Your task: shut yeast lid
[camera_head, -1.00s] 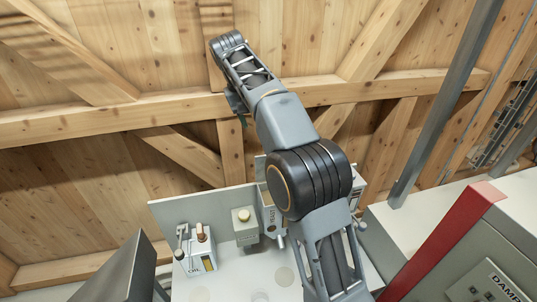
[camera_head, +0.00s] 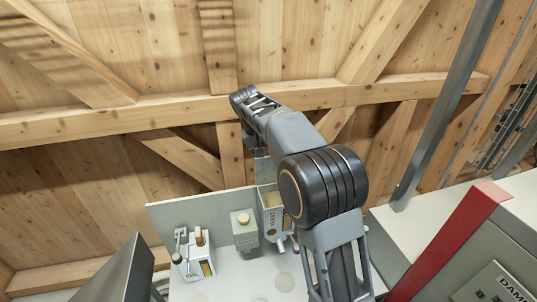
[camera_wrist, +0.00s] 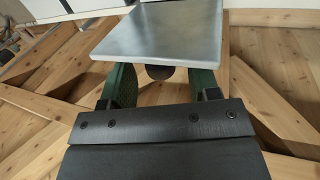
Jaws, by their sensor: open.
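The yeast box (camera_head: 272,222), a pale hopper labelled YEAST, stands on the white panel, partly behind my arm in the head view. Its top looks open, and a grey lid (camera_head: 263,168) stands raised above it. In the wrist view the lid (camera_wrist: 165,32) is a flat grey plate across the top of the picture. A dark round knob (camera_wrist: 159,73) shows just under its edge. My gripper (camera_wrist: 161,86) is open, its green fingers on either side of the knob, with their far ends hidden by the plate. I cannot tell whether they touch it.
A box labelled OIL (camera_head: 198,262) with a lever and a cream box with a yellow knob (camera_head: 244,228) stand left of the yeast box. A grey cabinet with a red edge (camera_head: 450,240) is at the right. A timber wall (camera_head: 100,190) rises behind.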

